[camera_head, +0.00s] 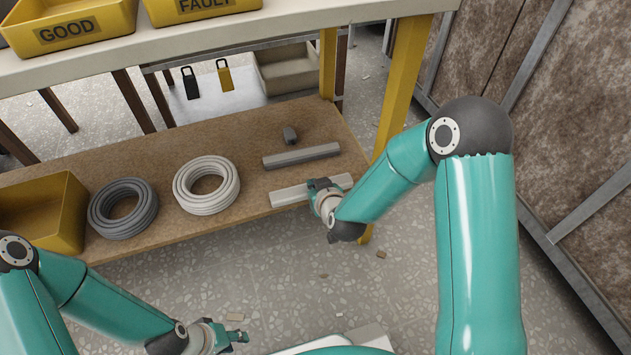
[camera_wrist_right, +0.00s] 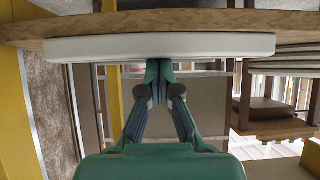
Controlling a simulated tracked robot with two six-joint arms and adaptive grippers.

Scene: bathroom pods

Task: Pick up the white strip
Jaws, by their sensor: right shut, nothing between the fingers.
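The white strip (camera_head: 288,195) lies along the front edge of the lower brown shelf in the head view. My right gripper (camera_head: 318,184) is at the middle of the strip and hides part of it. In the right wrist view the strip (camera_wrist_right: 210,45) spans the top along the shelf edge. There my right gripper's (camera_wrist_right: 161,68) fingertips are together right at the strip, with nothing between them. I cannot tell whether they touch it. My left gripper (camera_head: 238,338) is low in the head view, over the floor, away from the strip. Its finger opening is unclear.
A yellow post (camera_head: 400,85) stands beside my right arm. The table top (camera_head: 285,19) overhangs the shelf.

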